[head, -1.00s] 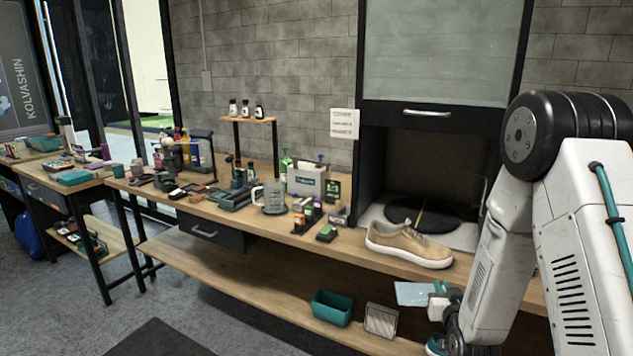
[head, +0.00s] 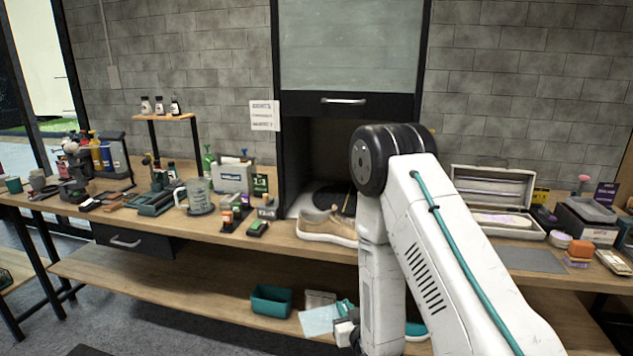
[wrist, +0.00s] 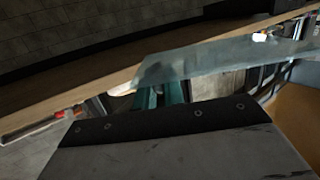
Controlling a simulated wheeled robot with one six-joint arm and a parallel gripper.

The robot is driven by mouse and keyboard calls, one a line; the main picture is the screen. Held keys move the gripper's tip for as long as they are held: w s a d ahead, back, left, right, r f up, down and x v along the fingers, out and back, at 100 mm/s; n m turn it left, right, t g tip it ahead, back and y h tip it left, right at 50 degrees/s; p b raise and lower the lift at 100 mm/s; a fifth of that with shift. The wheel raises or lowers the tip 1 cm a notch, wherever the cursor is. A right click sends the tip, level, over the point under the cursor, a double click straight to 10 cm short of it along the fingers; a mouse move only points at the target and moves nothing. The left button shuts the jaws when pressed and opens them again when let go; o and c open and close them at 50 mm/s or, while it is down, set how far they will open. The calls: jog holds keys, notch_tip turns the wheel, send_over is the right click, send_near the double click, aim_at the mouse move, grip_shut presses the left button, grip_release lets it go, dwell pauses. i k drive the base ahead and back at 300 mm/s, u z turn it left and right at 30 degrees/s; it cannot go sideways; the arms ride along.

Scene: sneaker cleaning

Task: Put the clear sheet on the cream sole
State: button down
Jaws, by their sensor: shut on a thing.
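The clear sheet (head: 319,319) is a pale bluish, see-through rectangle low in the head view, in front of the bench. My gripper (head: 344,310) is shut on its right side. In the wrist view the sheet (wrist: 220,64) spans above the teal fingers (wrist: 160,97), slanted. The tan sneaker (head: 322,222) stands on the bench in front of the dark cabinet, and its cream sole (head: 322,238) runs along its bottom edge. My gripper and the sheet are lower than the sneaker and apart from it. My arm hides the area just right of the sneaker.
A teal bin (head: 271,300) and a grey box (head: 318,299) sit on the lower shelf near the sheet. A glass jug (head: 198,197) and small bottles stand left of the sneaker. An open case (head: 495,215) and a grey mat (head: 522,259) lie on the bench at right.

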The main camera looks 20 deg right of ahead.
aim_at(498, 219)
jog(key=u, duration=1.55)
jog(key=k, duration=0.7)
jog(key=z, duration=2.2)
